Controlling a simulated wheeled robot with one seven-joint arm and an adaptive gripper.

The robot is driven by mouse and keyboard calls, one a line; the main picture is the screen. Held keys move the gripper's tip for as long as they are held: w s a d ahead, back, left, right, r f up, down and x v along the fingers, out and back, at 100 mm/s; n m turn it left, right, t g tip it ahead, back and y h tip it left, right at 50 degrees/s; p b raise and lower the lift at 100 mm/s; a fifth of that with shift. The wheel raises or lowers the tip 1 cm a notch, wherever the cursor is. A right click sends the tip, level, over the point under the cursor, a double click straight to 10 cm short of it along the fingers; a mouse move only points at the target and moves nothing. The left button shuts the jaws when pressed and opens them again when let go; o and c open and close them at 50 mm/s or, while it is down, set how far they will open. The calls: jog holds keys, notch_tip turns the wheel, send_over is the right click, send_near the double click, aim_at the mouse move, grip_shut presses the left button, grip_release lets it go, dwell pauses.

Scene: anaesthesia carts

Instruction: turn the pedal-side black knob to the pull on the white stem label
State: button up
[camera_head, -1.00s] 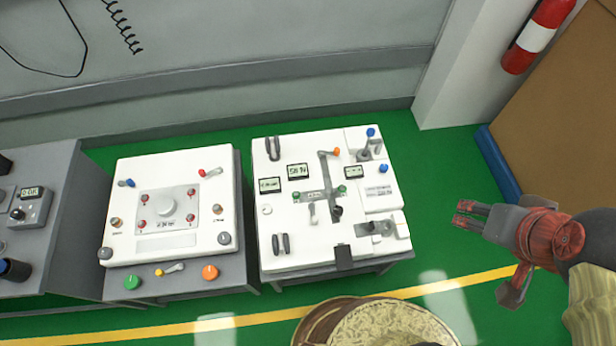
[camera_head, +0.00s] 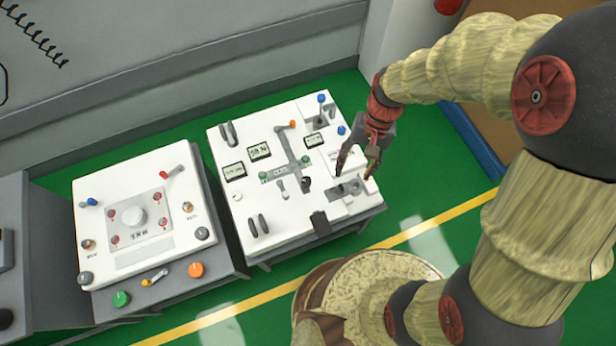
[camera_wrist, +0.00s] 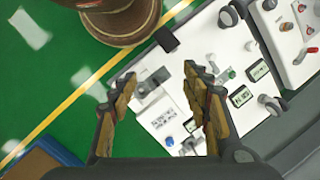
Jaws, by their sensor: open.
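The white-topped cart (camera_head: 240,213) on the right carries several controls. A small black knob sits on a grey plate (camera_head: 347,190) at its front right corner, near the black pedal-like block (camera_head: 320,223); the knob is partly hidden by my fingers. Another black knob (camera_head: 305,184) stands near the middle slot. In the wrist view the grey plate (camera_wrist: 150,84) shows between the fingers. I cannot tell whether they touch the knob. The stem label is too small to read.
A second white-topped cart (camera_head: 150,250) stands to the left. A wall runs behind.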

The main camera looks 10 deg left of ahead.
jog(key=w+a+f+m+g+y, duration=0.1)
jog(key=a+f+m, duration=0.25)
jog(key=f, duration=0.65)
jog(key=w+a+f+m+g, duration=0.1)
jog(key=w+a+f+m, duration=0.3)
jog(key=f, duration=0.6)
jog(key=m+t+y, duration=0.1)
jog(key=m+t, duration=0.1)
jog(key=m, duration=0.1)
send_near(307, 180)
jog(key=f, duration=0.1)
jog(key=shift+b+x, duration=0.9)
jog(key=shift+x, duration=3.05)
jog(key=shift+s+a, duration=0.15)
jog(key=shift+c, duration=0.8)
jog(key=shift+n, duration=0.25)
jog(key=c, duration=1)
